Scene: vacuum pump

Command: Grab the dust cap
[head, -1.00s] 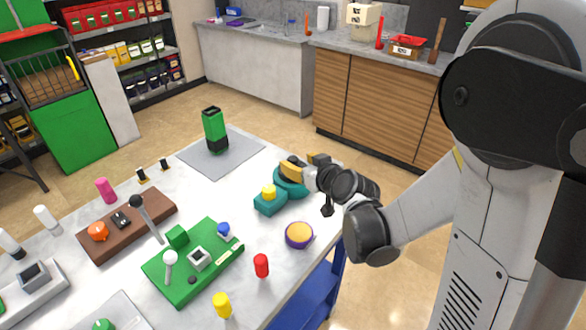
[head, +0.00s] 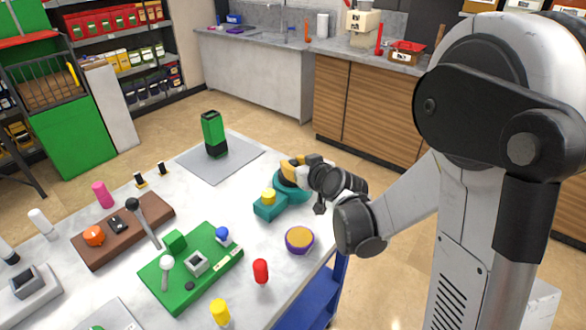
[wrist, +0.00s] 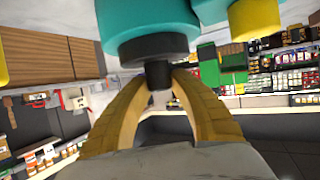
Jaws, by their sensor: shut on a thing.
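The teal vacuum pump (head: 283,197) with a yellow knob (head: 268,196) stands near the table's far right edge. In the wrist view its teal body (wrist: 145,20) fills the top, with a yellow part (wrist: 255,18) at the upper right. A black dust cap (wrist: 155,48), a wide disc with a small knob, shows against the teal body. My gripper (wrist: 158,80) has its two yellow fingers closed around the cap's knob. In the head view my gripper (head: 298,168) is at the pump's far side, and the cap is hidden there. I cannot tell whether the cap touches the pump.
A purple and orange round piece (head: 299,240), a red peg (head: 260,271) and a yellow peg (head: 220,311) stand nearby. A green board (head: 200,265) carries several parts. A green and black bottle (head: 213,135) stands on a grey mat (head: 240,158). Wooden cabinets (head: 365,105) stand behind.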

